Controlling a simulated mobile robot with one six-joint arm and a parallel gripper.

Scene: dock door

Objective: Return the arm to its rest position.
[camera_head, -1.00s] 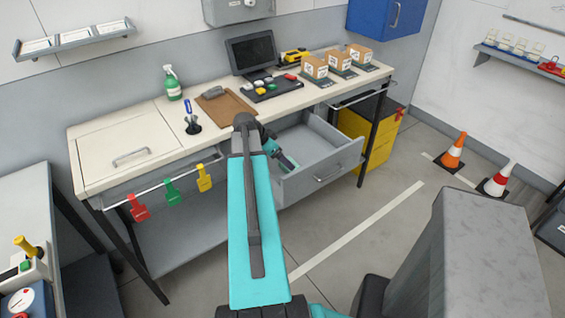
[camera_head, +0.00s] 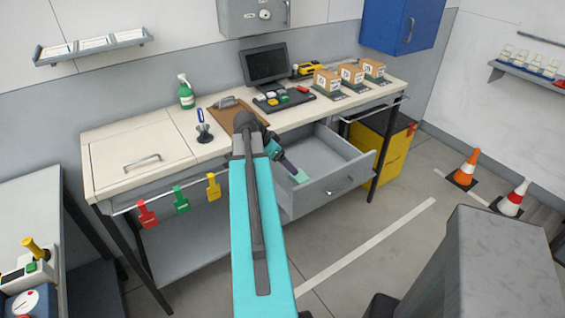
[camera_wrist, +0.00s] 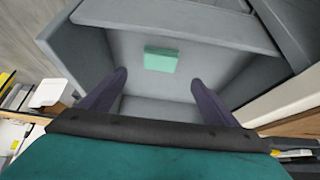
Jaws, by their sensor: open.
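My arm (camera_head: 250,215) reaches out over the bench front, and my gripper (camera_head: 290,170) hangs at the open grey drawer (camera_head: 338,188). In the wrist view my gripper (camera_wrist: 159,85) shows two dark fingers spread apart with nothing between them. A pale green block (camera_wrist: 160,59) lies on the drawer floor beyond the fingertips, apart from them. It also shows in the head view as a small green patch (camera_head: 301,176) just past the gripper.
The bench top (camera_head: 140,158) carries a spray bottle (camera_head: 185,92), a clipboard (camera_head: 240,112), a monitor (camera_head: 265,66) and several boxes. Colored tags (camera_head: 181,199) hang on the front rail. A yellow cabinet (camera_head: 385,155) stands right of the drawer. Cones (camera_head: 466,167) stand on the floor.

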